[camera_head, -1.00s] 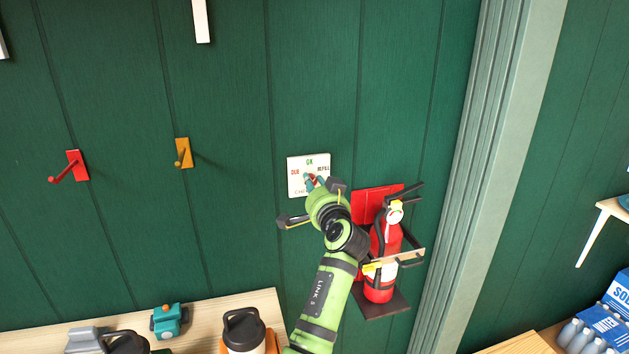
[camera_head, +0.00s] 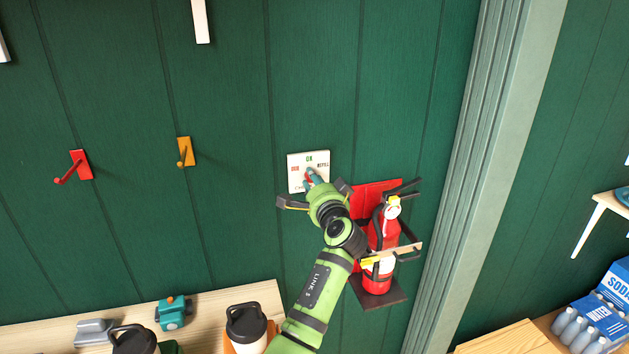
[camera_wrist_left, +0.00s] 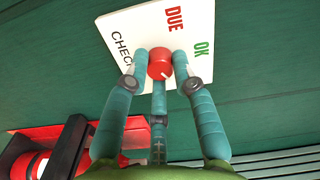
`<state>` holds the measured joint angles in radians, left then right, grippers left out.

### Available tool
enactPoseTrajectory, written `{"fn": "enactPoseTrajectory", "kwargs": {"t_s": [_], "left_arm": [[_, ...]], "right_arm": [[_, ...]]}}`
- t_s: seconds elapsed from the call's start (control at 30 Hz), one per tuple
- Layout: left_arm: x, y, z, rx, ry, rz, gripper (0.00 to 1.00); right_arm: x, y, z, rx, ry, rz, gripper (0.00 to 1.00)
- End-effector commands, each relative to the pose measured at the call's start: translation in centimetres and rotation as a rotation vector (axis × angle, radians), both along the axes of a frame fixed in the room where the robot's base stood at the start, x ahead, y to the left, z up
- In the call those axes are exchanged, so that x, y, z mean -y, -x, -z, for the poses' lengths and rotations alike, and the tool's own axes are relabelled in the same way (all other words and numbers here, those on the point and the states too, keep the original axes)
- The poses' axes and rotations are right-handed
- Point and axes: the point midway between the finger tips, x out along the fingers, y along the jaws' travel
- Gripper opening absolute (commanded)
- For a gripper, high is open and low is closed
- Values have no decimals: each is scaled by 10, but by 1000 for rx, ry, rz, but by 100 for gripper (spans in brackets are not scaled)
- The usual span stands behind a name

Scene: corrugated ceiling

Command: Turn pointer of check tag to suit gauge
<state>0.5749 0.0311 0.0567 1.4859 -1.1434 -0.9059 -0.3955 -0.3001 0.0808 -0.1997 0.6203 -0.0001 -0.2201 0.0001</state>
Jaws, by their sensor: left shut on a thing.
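The check tag (camera_head: 295,183) is a white square plate on the green wall, with DUE, OK and REFILL lettering. It also shows in the left wrist view (camera_wrist_left: 135,30), where DUE, OK and part of CHECK are readable. My left gripper (camera_head: 311,178) is at the tag's lower middle. Its teal fingers are shut around the red pointer knob (camera_wrist_left: 160,63) in the wrist view. The fingers hide much of the pointer, so I cannot tell which word it points at. The gauge (camera_head: 392,208) on the red fire extinguisher (camera_head: 377,282) is too small to read. My right gripper is not in view.
The extinguisher sits in a wall bracket (camera_head: 392,296) just right of my left wrist. Red (camera_head: 80,166) and orange (camera_head: 186,153) hooks stick out of the wall at left. Below is a shelf (camera_head: 200,308) with cups. The wall above the tag is clear.

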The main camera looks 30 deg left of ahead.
Motion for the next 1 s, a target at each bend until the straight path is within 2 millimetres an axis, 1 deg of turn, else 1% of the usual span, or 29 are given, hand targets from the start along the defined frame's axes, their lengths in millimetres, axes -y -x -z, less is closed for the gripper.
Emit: {"fn": "enactPoseTrajectory", "kwargs": {"t_s": [0.03, 0.27, 0.3, 0.33, 0.37, 0.67, 0.77, 0.87, 1.0], "left_arm": [[-3, 2, 4, -10, 1, -10, 0], [-3, 2, 4, -10, 1, -10, 0], [-3, 2, 4, -10, 2, -10, 34], [-3, 2, 4, -10, 2, -10, 46], [-3, 2, 4, -9, 1, -10, 50], [-1, 1, 1, -3, 0, -4, 50], [4, 4, 1, -2, 0, -2, 50], [14, 12, 1, -2, -1, 0, 50], [35, 31, 2, -3, 2, 0, 50]], "right_arm": [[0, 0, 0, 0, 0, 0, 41], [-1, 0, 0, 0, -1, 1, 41], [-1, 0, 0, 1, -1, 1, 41], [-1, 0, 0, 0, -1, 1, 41], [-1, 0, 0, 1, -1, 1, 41], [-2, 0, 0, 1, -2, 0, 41], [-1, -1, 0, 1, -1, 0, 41], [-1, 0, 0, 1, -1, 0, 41], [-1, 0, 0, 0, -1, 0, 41]]}}
